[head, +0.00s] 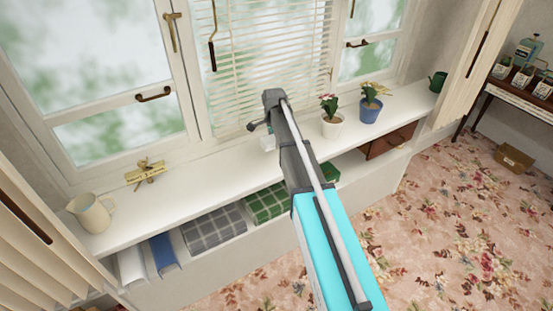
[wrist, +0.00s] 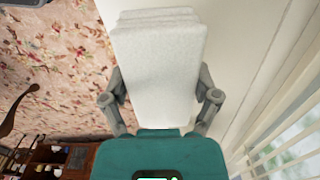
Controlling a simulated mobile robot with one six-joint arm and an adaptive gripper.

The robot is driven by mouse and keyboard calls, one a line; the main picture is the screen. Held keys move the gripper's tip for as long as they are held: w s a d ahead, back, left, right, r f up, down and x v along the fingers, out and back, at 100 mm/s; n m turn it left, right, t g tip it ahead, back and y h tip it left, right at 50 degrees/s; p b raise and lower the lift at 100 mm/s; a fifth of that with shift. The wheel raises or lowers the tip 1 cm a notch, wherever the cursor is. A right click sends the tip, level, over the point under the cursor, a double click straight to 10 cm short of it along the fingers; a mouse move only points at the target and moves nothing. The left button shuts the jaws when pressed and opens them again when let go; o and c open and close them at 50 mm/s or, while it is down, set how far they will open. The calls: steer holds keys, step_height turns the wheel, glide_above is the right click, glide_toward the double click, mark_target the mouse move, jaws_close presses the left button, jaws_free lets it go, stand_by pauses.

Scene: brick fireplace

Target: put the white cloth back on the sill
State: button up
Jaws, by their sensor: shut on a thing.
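The white cloth (wrist: 158,60) is a folded, thick block between the two fingers of my gripper (wrist: 162,98) in the wrist view. The fingers are shut on its sides. In the head view my arm reaches over the white window sill (head: 210,170), and a small part of the cloth (head: 268,144) shows left of the arm. The arm hides much of the gripper and cloth there. The sill also shows beside the cloth in the wrist view (wrist: 238,55). I cannot tell whether the cloth touches the sill.
The sill between sign and arm is clear. Folded checked blankets (head: 215,230) lie on the shelf below.

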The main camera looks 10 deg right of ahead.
steer(key=shift+w, duration=0.15)
steer(key=shift+a, duration=0.1)
steer(key=s+a+r+p, duration=0.2)
steer(key=s+a, duration=0.1)
steer(key=s, duration=0.3)
steer(key=s+a+r+n+p, duration=0.1)
steer(key=s+a+r+p, duration=0.1)
steer(key=s, duration=0.5)
steer(key=shift+s+a, duration=0.25)
steer(key=shift+a, duration=0.6)
steer(key=shift+r, duration=0.1)
steer(key=w+d+f+b, duration=0.1)
steer(key=w+f+b, duration=0.2)
steer(key=w, duration=0.1)
steer(key=w+d+f+b, duration=0.2)
steer(key=w+f+b, duration=0.1)
steer(key=w, duration=0.1)
steer(key=w+d+f+b, duration=0.2)
steer(key=w+f, duration=0.1)
steer(key=w, duration=0.1)
steer(key=shift+w+d+b, duration=0.1)
steer(key=shift+b, duration=0.3)
